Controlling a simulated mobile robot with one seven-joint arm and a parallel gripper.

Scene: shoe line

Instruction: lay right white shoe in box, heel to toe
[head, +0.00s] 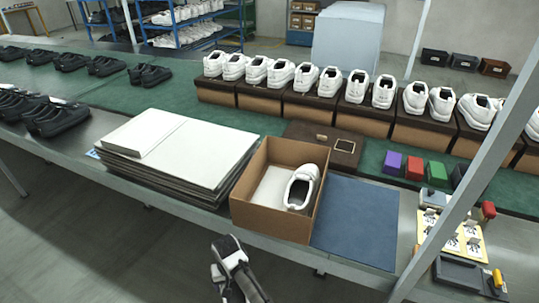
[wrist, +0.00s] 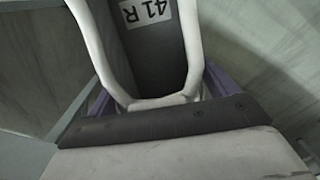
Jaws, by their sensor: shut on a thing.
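In the wrist view a white shoe (wrist: 92,35) fills the middle, with its collar open and a grey insole labelled "41 R", upside down in the picture. My gripper (wrist: 160,98) is shut on it at the near end of the collar, a purple finger showing on each side. The shoe's toe is out of frame. In the head view the open cardboard box (head: 268,216) stands on the bench. One white shoe (head: 307,172) lies in its right half, opening towards the near side. White paper (head: 272,187) shows in the left half. My arm shows at the bottom, apart from the box.
A stack of white sheets (head: 180,145) stands left of the box, a blue mat (head: 357,220) lies right of it. A dark lid (head: 318,137) lies behind. White shoes on boxes line the back. Tools and cards (head: 455,232) lie at right.

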